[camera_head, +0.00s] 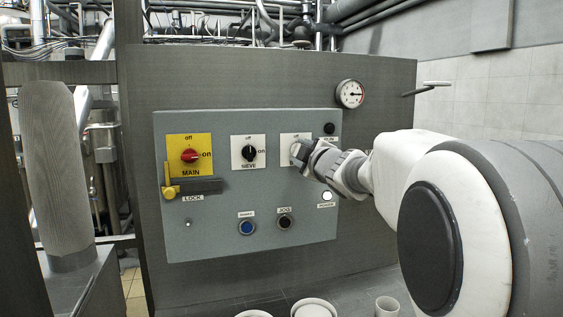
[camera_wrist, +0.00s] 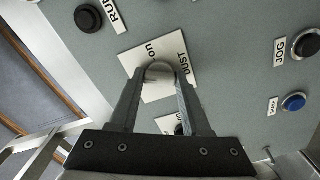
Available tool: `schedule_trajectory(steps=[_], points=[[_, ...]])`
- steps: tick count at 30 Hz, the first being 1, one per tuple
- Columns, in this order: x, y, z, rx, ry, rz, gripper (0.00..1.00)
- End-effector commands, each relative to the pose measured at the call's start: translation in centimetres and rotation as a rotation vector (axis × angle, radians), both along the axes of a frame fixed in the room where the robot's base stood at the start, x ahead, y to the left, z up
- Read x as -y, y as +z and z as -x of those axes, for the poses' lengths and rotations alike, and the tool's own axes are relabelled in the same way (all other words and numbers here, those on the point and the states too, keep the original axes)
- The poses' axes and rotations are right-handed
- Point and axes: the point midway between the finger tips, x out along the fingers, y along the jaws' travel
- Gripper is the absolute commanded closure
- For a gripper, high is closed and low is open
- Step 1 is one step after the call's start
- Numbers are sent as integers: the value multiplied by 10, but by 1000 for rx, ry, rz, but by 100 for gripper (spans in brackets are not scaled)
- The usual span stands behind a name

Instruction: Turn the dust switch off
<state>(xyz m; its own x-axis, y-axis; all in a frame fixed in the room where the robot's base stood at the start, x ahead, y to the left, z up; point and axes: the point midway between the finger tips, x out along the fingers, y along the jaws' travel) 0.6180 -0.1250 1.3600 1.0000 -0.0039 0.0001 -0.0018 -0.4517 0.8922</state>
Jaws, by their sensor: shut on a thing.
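The dust switch is a knob (camera_wrist: 160,72) on a white plate marked "on" and "DUST" in the wrist view. In the head view its plate (camera_head: 290,139) shows "off" at the top, and the rest is mostly hidden behind my gripper (camera_head: 303,151). My gripper also shows in the wrist view (camera_wrist: 160,77), with its two fingers shut on the sides of the knob. The way the knob points is hard to tell.
Left of the dust switch are the sieve switch (camera_head: 249,152) and the red main switch (camera_head: 190,156) with a yellow lock lever (camera_head: 170,190). A blue button (camera_head: 246,227) and a black jog button (camera_head: 284,222) sit below. White bowls (camera_head: 313,308) stand under the panel.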

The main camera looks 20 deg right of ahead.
Motion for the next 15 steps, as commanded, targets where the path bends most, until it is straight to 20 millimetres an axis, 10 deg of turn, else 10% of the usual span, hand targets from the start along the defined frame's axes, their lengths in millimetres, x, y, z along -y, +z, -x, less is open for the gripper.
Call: schedule_trajectory(steps=[15], points=[[0, -1, 0, 1, 0, 384, 100]])
